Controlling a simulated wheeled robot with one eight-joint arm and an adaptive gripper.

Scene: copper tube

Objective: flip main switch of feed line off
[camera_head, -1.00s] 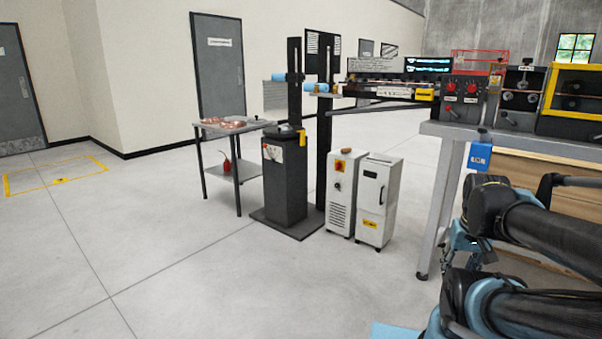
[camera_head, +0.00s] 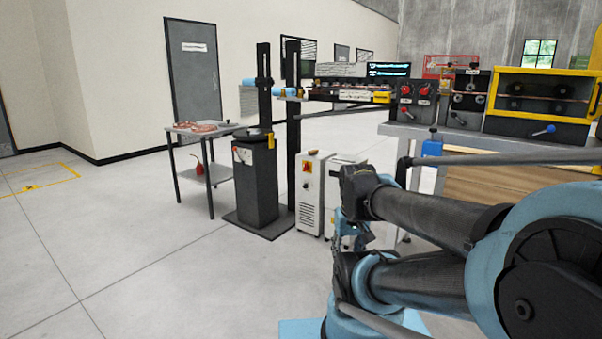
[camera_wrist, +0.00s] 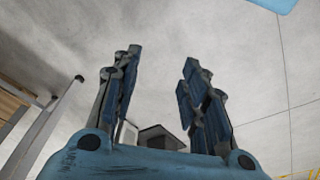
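The feed line (camera_head: 352,95) stands at the back, with tubes running to a bench at right. A red rotary switch on a yellow plate (camera_head: 307,167) sits on the front of a white cabinet (camera_head: 309,205). Two red knobs (camera_head: 406,90) are on a dark panel at the bench's left end. No label readable here tells which is the main switch, and switch positions are too small to read. My gripper (camera_wrist: 162,75) is open and empty in the wrist view, its two blue fingers well apart over grey floor. It is well short of the switches.
A second white cabinet (camera_head: 348,170) is partly hidden behind my arm. A black post on a base plate (camera_head: 258,185) stands left of the cabinets. A small table with copper coils (camera_head: 203,128) is farther left. The floor at left is clear.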

